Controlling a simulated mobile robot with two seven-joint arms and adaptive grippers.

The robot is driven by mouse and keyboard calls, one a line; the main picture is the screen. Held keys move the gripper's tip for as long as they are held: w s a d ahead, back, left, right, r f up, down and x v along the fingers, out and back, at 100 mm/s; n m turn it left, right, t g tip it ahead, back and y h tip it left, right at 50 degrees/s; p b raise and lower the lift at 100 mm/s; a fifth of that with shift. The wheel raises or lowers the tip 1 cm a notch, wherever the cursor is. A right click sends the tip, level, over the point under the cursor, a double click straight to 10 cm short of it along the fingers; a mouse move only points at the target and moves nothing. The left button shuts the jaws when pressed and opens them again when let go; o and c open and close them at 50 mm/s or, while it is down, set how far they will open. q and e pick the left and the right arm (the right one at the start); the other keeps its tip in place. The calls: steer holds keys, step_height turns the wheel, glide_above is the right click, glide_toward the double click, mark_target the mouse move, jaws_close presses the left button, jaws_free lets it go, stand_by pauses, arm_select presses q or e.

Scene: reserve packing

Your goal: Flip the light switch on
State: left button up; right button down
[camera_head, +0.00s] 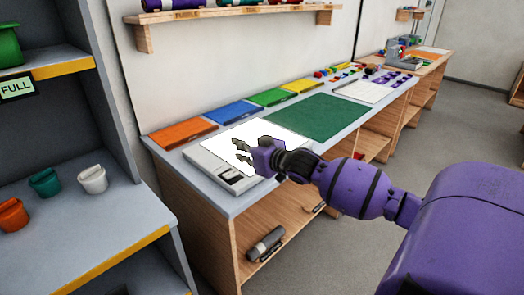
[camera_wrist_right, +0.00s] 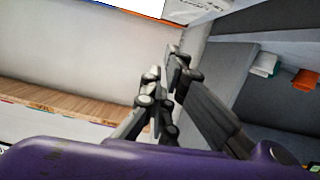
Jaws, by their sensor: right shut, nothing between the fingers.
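A light box with a grey frame (camera_head: 206,162) lies on the near end of the workbench in the head view. Its top panel (camera_head: 262,131) is bright white. A small dark part (camera_head: 231,175) sits on its near edge; it may be the switch, but it is too small to tell its position. My right gripper (camera_head: 241,151) is over the panel, shut and empty, with its fingers pointing left; I cannot tell its height above the box. It also shows in the right wrist view (camera_wrist_right: 163,69). My left gripper is not in view.
Orange (camera_head: 182,132), blue (camera_head: 238,112), yellow and green trays line the bench's back. A green mat (camera_head: 316,116) lies right of the box. A grey shelf with small cups (camera_head: 92,179) stands at left. A wooden wall shelf (camera_head: 230,19) hangs above.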

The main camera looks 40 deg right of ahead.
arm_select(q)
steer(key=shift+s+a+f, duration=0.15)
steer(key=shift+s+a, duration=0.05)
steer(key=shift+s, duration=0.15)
arm_select(e)
steer(key=f+v, duration=0.1)
steer(key=v, duration=0.7)
steer(key=shift+s, duration=0.2)
